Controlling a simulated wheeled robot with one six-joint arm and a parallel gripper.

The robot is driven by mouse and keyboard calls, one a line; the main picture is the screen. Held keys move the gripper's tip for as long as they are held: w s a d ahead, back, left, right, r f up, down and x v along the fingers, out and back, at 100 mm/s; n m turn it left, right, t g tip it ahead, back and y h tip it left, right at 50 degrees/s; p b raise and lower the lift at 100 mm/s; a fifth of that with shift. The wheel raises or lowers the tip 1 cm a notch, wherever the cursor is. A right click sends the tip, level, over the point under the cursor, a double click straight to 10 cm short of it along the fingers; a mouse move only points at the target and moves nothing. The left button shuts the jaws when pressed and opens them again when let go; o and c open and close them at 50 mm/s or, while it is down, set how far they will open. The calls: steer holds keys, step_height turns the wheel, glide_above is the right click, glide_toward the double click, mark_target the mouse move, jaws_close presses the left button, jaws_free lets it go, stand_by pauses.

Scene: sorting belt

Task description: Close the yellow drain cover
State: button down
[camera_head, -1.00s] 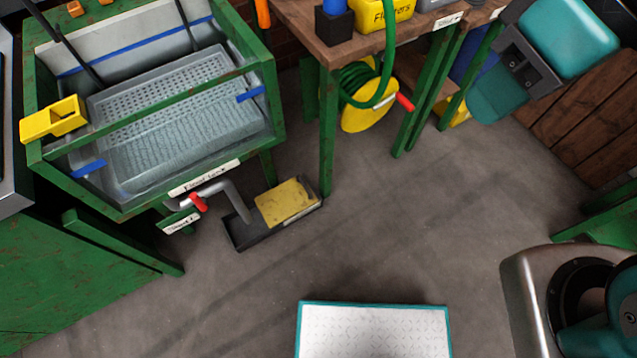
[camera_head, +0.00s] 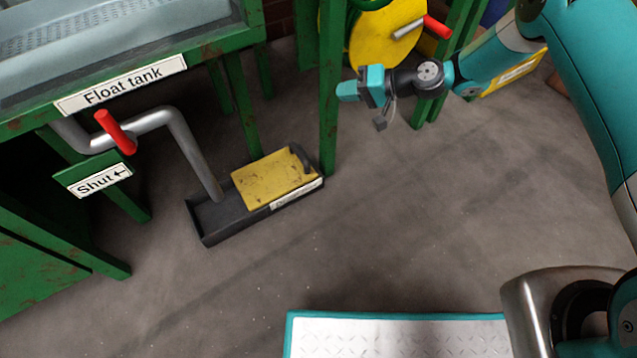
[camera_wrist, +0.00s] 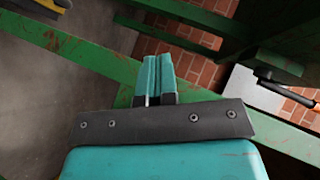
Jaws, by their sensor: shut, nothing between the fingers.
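The yellow drain cover (camera_head: 274,178) lies over the right part of a black drain trough (camera_head: 218,232) on the floor, with a dark handle-like piece at its right end. The trough's left part is uncovered, and a grey pipe (camera_head: 190,150) comes down into it. My gripper (camera_head: 348,90) is up and to the right of the cover, apart from it, pointing left near a green post. Its teal fingers (camera_wrist: 158,72) are together and empty in the wrist view. A dark and yellow piece shows at that view's top left; I cannot tell for sure what it is.
A green post (camera_head: 330,100) stands just behind the trough. The floor in front is clear.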

step_height(320, 180, down, 29)
steer(key=s+d+m+t+y+b, duration=0.25)
steer(key=m+t+b, duration=0.2)
steer(key=b, duration=0.65)
steer(key=shift+g+h, duration=0.35)
steer(key=shift+h, duration=0.1)
steer(key=b+x, duration=0.5)
steer(key=x, duration=0.3)
steer(key=shift+w+a+f, duration=0.2)
steer(key=shift+w, duration=0.15)
steer(key=shift+w+a+r+b, duration=0.1)
steer(key=shift+w+a+b, duration=0.2)
steer(key=shift+a, duration=0.3)
steer(key=shift+s, duration=0.1)
